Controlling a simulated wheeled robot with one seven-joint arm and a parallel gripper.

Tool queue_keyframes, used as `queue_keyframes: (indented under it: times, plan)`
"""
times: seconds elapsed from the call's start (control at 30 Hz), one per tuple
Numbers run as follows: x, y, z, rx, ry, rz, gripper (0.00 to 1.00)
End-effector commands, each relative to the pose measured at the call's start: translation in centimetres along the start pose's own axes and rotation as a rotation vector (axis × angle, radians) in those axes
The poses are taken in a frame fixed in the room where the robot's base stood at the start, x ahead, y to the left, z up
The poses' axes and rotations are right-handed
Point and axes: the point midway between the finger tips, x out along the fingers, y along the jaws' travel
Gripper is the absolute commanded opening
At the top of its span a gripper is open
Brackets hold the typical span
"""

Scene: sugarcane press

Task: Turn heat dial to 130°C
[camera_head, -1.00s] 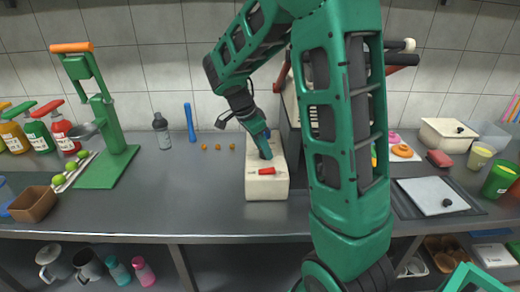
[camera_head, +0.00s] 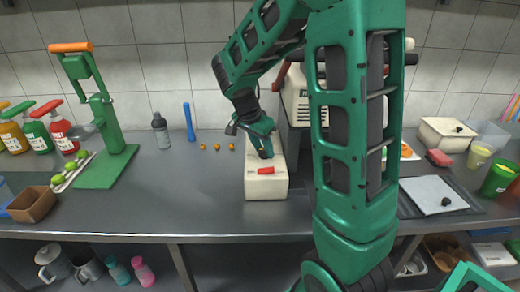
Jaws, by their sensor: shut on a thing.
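A cream-coloured box-shaped appliance (camera_head: 266,187) with a red switch (camera_head: 265,170) on its sloped top stands on the counter near the middle. My gripper (camera_head: 266,155) reaches down to the top of this appliance, just behind the red switch. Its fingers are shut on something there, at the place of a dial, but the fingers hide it. No dial marking or temperature can be read.
A dark machine with a cream front (camera_head: 297,100) stands right behind the appliance, partly behind my arm. A green press (camera_head: 108,130) stands at the left. Small orange pieces (camera_head: 217,147) and a blue stick (camera_head: 189,122) lie or stand to the left. The counter (camera_head: 190,195) in front is clear.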

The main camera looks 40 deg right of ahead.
Motion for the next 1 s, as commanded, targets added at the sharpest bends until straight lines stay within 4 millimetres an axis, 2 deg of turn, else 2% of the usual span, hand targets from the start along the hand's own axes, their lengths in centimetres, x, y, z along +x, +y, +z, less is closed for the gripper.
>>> queue_keyframes:
  times: [0.1,0.13,0.2,0.57,0.67,1.0]
  plan:
    - [-0.2,-0.6,-0.3,0.002,0.007,-0.016,0.1]
    - [-0.2,-0.6,-0.3,0.002,0.007,-0.016,0.37]
    - [-0.2,-0.5,-0.2,0.002,0.006,-0.015,0.5]
    - [-0.5,-0.3,-0.1,0.001,0.004,-0.009,0.5]
    - [-1.5,-0.4,-0.1,0.0,0.004,-0.011,0.5]
    - [-7.7,-0.5,-0.1,0.002,0.005,-0.013,0.5]
